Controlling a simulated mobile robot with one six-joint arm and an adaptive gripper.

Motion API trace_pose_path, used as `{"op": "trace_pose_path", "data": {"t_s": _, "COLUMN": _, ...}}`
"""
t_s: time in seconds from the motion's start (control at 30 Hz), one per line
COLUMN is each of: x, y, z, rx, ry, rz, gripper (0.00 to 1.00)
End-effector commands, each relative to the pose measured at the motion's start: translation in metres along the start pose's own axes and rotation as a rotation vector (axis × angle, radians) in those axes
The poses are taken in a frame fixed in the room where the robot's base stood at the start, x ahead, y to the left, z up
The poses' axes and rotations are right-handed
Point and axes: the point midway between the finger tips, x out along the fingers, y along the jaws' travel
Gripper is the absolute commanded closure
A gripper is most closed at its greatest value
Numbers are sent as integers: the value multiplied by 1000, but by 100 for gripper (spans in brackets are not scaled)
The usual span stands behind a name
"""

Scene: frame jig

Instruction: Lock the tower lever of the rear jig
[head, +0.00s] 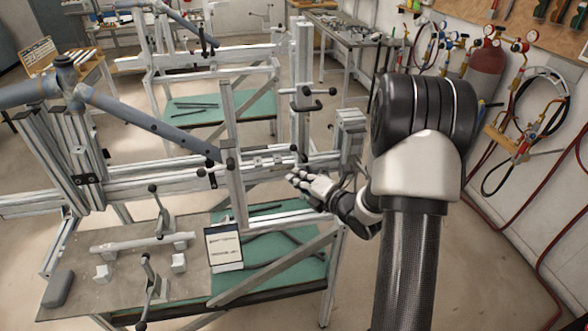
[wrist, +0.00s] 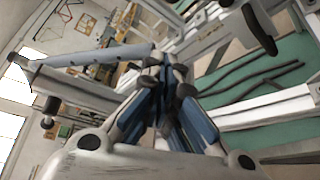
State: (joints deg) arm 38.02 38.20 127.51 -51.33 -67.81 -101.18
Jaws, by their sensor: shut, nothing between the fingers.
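Two aluminium-profile jigs show in the head view: a near jig (head: 125,178) carrying a blue-grey frame tube (head: 150,122), and one farther back (head: 210,60). I cannot tell which is the rear jig. A dark lever clamp (head: 307,98) sits on an upright profile right of centre, its handle pointing roughly sideways. My gripper (head: 298,178) is below this clamp, beside the near jig's upright post, apart from the clamp. In the wrist view my gripper (wrist: 168,68) is shut and empty. A dark handle (wrist: 259,28) shows beyond it at upper right.
A small sign (head: 223,247) stands on the near green bench. Gas hoses (head: 545,110) hang on the right wall. Open floor (head: 485,260) lies right of my arm.

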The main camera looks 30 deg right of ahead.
Motion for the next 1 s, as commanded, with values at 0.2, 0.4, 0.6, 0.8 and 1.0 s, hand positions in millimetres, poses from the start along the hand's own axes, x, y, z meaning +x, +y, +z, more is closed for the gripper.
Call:
{"op": "trace_pose_path", "data": {"t_s": 0.2, "x": 17, "y": 2, "z": -1, "rx": -36, "ry": 3, "rz": 6, "gripper": 100}}
{"op": "trace_pose_path", "data": {"t_s": 0.4, "x": 57, "y": 1, "z": -2, "rx": -35, "ry": 4, "rz": 6, "gripper": 100}}
{"op": "trace_pose_path", "data": {"t_s": 0.6, "x": 100, "y": 1, "z": -2, "rx": -33, "ry": 2, "rz": 5, "gripper": 100}}
{"op": "trace_pose_path", "data": {"t_s": 0.8, "x": 92, "y": 2, "z": 27, "rx": -32, "ry": -4, "rz": 4, "gripper": 100}}
{"op": "trace_pose_path", "data": {"t_s": 1.0, "x": 88, "y": 2, "z": 37, "rx": -32, "ry": 0, "rz": 3, "gripper": 100}}
